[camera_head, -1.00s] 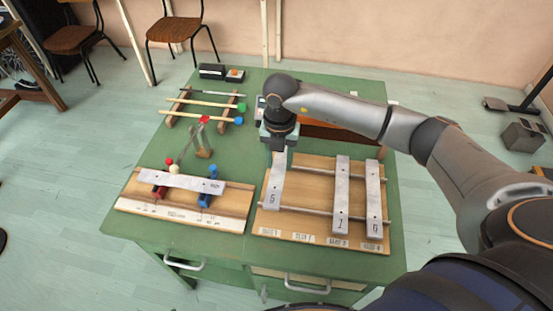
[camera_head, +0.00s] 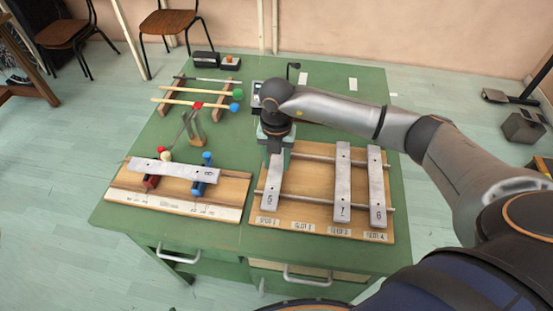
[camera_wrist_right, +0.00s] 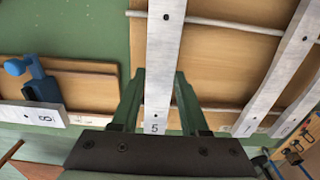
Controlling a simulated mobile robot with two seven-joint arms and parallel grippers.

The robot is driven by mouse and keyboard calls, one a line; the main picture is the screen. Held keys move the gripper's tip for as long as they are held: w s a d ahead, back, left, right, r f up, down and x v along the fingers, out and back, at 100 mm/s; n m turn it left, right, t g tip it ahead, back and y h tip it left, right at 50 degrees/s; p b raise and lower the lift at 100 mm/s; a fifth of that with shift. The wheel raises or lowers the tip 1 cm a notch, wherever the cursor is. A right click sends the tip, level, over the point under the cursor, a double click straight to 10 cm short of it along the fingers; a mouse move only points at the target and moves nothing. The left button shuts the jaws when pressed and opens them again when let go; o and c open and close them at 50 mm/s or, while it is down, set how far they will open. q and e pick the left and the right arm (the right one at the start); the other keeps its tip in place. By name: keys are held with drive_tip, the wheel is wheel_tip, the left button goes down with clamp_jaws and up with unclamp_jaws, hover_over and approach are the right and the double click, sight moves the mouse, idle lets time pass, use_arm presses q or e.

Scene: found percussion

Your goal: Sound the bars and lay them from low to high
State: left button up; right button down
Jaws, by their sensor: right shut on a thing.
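My right gripper (camera_head: 274,160) is shut on the grey metal bar marked 5 (camera_head: 270,190). This bar lies lengthwise at the slot 1 end of the wooden slot board (camera_head: 308,205). In the right wrist view, bar 5 (camera_wrist_right: 162,60) runs between the two green fingers (camera_wrist_right: 158,100). Whether it rests fully on the rails is hard to tell. A bar that looks marked 7 (camera_head: 342,185) lies at slot 3, and bar 6 (camera_head: 376,190) at slot 4. Slot 2 is bare. Bar 8 (camera_head: 175,170) lies across red and blue supports on the left wooden board (camera_head: 125,183).
Mallets with green (camera_head: 239,94) and blue heads (camera_head: 234,107) lie on a rack at the back left. A small dark box (camera_head: 204,60) sits at the table's back edge. The green table's (camera_head: 365,90) back right is mostly clear.

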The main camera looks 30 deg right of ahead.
drive_tip(key=shift+f, duration=0.35)
idle(0.3)
drive_tip(key=shift+c, duration=1.7)
unclamp_jaws()
drive_tip(key=shift+r, duration=0.1)
